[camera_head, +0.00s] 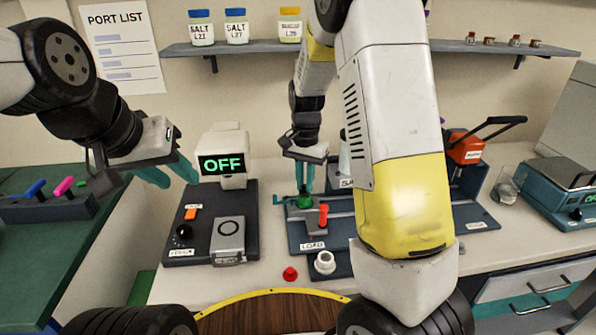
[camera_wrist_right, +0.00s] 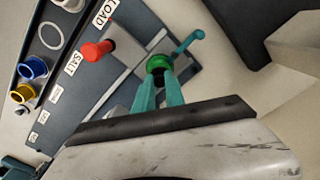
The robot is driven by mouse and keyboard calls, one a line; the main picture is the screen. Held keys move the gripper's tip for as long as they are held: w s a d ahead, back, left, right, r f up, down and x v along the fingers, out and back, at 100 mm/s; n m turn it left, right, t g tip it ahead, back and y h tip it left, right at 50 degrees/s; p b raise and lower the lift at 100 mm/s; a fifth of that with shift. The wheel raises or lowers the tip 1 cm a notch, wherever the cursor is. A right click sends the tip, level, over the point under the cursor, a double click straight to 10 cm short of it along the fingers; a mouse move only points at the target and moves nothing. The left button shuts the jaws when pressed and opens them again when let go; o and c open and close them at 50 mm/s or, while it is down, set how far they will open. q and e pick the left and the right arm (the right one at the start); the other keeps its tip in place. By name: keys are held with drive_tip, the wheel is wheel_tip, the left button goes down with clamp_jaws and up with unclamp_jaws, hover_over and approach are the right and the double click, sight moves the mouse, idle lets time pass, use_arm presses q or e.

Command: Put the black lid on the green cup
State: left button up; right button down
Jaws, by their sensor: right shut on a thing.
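The green cup (camera_head: 304,200) is between the fingers of my right gripper (camera_head: 305,178), over the rail with the red lever. I make out no separate black lid. My left gripper (camera_head: 168,174) is open and empty, with its fingers apart, left of the OFF box.
A red lever (camera_head: 323,217) and a white cup (camera_head: 325,262) stand by the LOAD label. A red piece (camera_head: 290,273) lies on the bench. The OFF box (camera_head: 222,160) stands left; my right arm hides the bench centre.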

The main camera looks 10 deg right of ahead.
drive_tip(key=shift+f, duration=0.55)
idle(0.5)
drive_tip(key=c, duration=1.3)
unclamp_jaws()
wheel_tip(320, 180, up, 8)
drive_tip(key=shift+f, duration=0.25)
drive_tip(key=s+d+r+n+t, duration=0.1)
drive_tip(key=s+r+n+t, duration=0.1)
drive_tip(key=s+r, duration=0.2)
drive_tip(key=s+d+r+n+t+y, duration=0.1)
drive_tip(key=s+r, duration=0.3)
drive_tip(key=s, duration=0.6)
drive_tip(key=s+d+r+n+t+y, duration=0.1)
drive_tip(key=s+r+n+t, duration=0.2)
drive_tip(key=s, duration=0.5)
wheel_tip(320, 180, up, 2)
drive_tip(key=shift+r+n, duration=0.1)
drive_tip(key=shift+n, duration=0.5)
